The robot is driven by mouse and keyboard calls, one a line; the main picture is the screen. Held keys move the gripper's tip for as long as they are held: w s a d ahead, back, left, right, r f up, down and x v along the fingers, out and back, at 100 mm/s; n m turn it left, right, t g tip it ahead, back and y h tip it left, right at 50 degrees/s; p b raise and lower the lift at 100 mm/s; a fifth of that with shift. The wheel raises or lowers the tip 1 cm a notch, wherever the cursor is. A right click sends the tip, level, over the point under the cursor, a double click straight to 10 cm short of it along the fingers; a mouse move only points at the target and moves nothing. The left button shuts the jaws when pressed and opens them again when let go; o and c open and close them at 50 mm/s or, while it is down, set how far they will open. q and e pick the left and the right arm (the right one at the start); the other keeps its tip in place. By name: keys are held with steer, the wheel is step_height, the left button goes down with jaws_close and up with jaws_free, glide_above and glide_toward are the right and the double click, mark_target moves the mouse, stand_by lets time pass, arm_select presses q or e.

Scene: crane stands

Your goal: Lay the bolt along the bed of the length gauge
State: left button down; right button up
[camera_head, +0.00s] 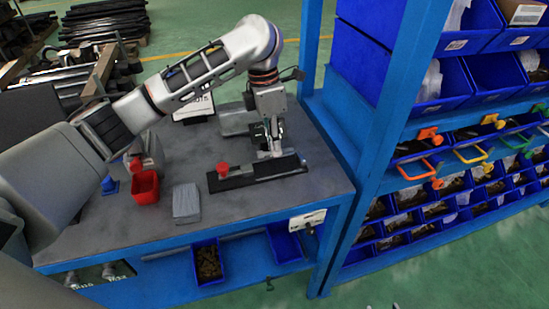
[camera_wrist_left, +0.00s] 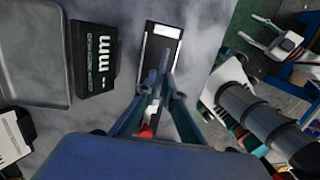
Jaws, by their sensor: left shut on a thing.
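The length gauge (camera_head: 258,172) is a long black bed on the grey bench top, with a red part (camera_head: 222,169) at its left end. My left gripper (camera_head: 272,147) points down over the gauge's back edge, right of the red part. In the left wrist view its two fingers (camera_wrist_left: 156,96) are shut on a thin grey bolt (camera_wrist_left: 164,62). The bolt points up the picture, over the gauge's black bed with its white plate (camera_wrist_left: 166,31). A red part shows below the fingers. I cannot tell whether the bolt touches the bed.
A red bin (camera_head: 145,187) and a grey block (camera_head: 186,203) stand left of the gauge. A black display marked "mm" (camera_wrist_left: 95,60) and a grey tray (camera_wrist_left: 38,50) lie beside it. A blue shelf post (camera_head: 370,150) rises at the right.

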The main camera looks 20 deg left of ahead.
mark_target(274, 166)
arm_select(q)
steer(key=shift+f+b, duration=0.45)
steer(key=shift+f, duration=1.65)
steer(key=shift+f, duration=0.2)
steer(key=c, duration=2.2)
jaws_free()
steer(key=r, duration=0.4)
steer(key=a+r+p, duration=0.1)
steer(key=r, duration=0.3)
steer(key=r+p, duration=0.1)
steer(key=r, duration=0.3)
steer(key=shift+w+a+r, duration=0.1)
steer(key=shift+w+a, duration=0.15)
steer(key=shift+a, duration=0.1)
